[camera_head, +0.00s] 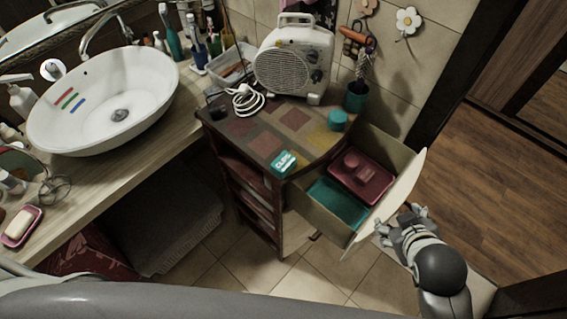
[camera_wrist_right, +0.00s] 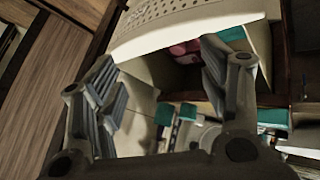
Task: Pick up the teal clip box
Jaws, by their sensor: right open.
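The teal clip box (camera_head: 283,163), small and marked with white lettering, lies at the front corner of the patterned cabinet top (camera_head: 262,141) in the head view. My right gripper (camera_head: 401,217) is open and empty, just outside the front of the pulled-out drawer, to the right of and apart from the clip box. Its two spread fingers also show in the right wrist view (camera_wrist_right: 167,72). Several teal patches show there, but I cannot tell whether one is the clip box. My left gripper is not in view.
The open drawer (camera_head: 407,189) holds a red tray (camera_head: 377,190) and a teal tray (camera_head: 338,206). A white fan heater (camera_head: 292,62), a white cable (camera_head: 247,101), a teal round jar (camera_head: 337,120) and a teal cup (camera_head: 356,97) stand on the cabinet. A washbasin (camera_head: 102,103) is at left.

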